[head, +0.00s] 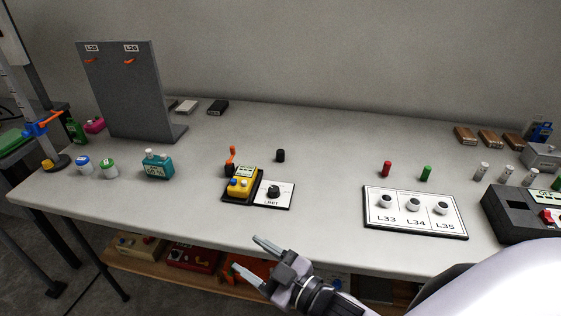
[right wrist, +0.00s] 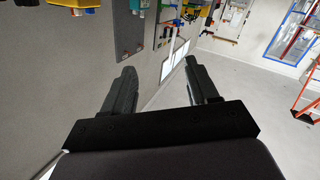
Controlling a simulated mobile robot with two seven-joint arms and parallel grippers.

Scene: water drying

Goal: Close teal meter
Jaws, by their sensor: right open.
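The teal meter (head: 157,166) stands on the left part of the table in the head view, right of two small white jars. Its front bears a pale face with markings too small to read. My right gripper (head: 252,255) is at the table's front edge, right of the teal meter and well apart from it. Its two fingers are spread with nothing between them. They also show open and empty in the right wrist view (right wrist: 160,85). My left gripper is not in view.
A yellow meter (head: 242,186) sits on a dark tray beside the L-marked plate (head: 280,203). A white panel (head: 415,212) with three round sockets lies to the right. A grey upright board (head: 120,95) stands behind the teal meter. The table between the meter and front edge is clear.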

